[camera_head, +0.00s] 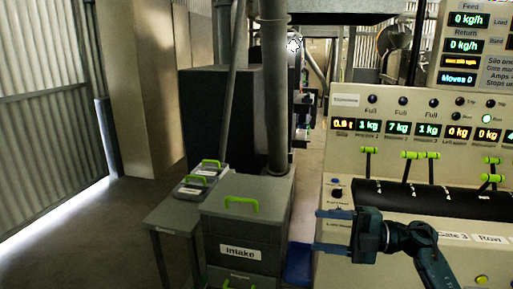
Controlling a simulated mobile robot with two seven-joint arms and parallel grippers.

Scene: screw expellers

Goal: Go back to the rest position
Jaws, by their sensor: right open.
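My right gripper (318,231) is in the lower right of the head view, in front of the left part of the control panel (335,130). Its two blue fingers point left and are spread apart with nothing between them. Its arm comes in from the lower right corner. I cannot tell whether it touches the panel. My left gripper is not in view.
The panel has lit displays and green-handled levers (433,155). A grey bin labelled Intake (240,225) stands left of my gripper, with a small table (170,214) bearing green-handled boxes (196,186) beside it. Vertical pipes (274,90) rise behind. Open floor (95,240) lies at left.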

